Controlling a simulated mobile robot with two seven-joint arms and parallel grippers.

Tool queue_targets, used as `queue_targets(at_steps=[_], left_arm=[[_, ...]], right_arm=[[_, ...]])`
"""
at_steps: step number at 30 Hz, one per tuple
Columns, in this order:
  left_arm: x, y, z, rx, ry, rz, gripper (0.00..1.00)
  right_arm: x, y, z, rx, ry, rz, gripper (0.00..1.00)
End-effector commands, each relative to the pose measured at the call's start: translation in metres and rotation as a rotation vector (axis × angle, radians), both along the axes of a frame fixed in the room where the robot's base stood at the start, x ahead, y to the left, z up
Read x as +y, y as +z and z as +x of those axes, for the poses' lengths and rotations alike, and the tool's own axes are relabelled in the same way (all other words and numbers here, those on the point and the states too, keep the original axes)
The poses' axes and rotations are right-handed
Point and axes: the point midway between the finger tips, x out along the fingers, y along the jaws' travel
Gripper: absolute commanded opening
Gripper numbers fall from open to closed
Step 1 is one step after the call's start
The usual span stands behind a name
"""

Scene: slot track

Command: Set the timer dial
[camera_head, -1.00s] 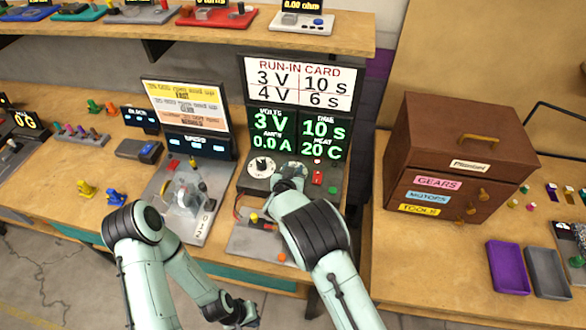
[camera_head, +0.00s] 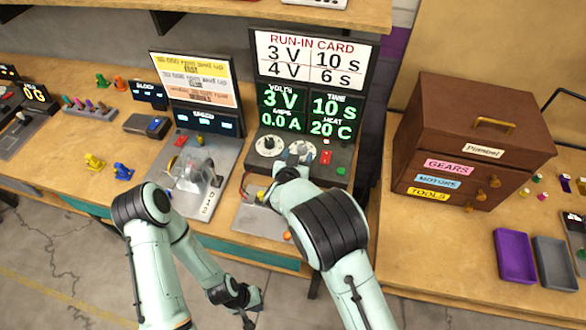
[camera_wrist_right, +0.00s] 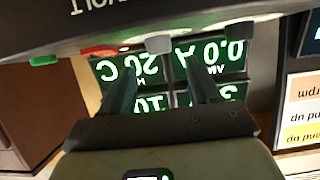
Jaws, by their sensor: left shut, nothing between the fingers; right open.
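The control box (camera_head: 340,165) below the green readouts has two round dials. The left dial (camera_head: 268,145) is clear to see, with a white face and dark knob. The right dial (camera_head: 302,148), under the time readout, is partly hidden by my right gripper (camera_head: 299,160). The readouts (camera_head: 305,110) show 3 V, 10 S, 0.0 A and 20 C. In the right wrist view the right gripper (camera_wrist_right: 156,68) has its fingers apart with nothing between them; I cannot tell whether they touch the dial. My left gripper (camera_head: 245,303) is shut and empty, low in front of the bench.
The run-in card (camera_head: 315,68) reads 3 V 10 S and 4 V 6 S. A red switch (camera_head: 326,157) and green button (camera_head: 341,171) sit right of the dials. A grey machine with a clear dome (camera_head: 190,172) stands left, a brown drawer box (camera_head: 470,140) right.

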Motion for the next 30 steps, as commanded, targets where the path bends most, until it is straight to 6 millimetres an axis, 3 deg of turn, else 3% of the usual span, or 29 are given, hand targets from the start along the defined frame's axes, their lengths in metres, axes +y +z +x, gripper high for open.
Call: queue_targets(at_steps=[1, 6, 12, 30], left_arm=[[0.000, -0.006, -0.007, 0.008, 0.001, 0.000, 0.00], [0.000, -0.012, -0.013, 0.015, 0.000, 0.000, 0.00], [0.000, -0.015, -0.015, 0.017, 0.000, 0.000, 0.00], [0.000, -0.015, -0.015, 0.017, 0.000, 0.000, 0.00]], right_arm=[[0.004, 0.001, -0.014, 0.003, 0.003, 0.003, 0.61], [0.010, 0.017, -0.045, 0.000, 0.002, 0.003, 0.61], [0.013, 0.027, -0.067, 0.000, 0.000, 0.001, 0.61], [0.014, 0.030, -0.071, 0.000, 0.000, 0.000, 0.61]])
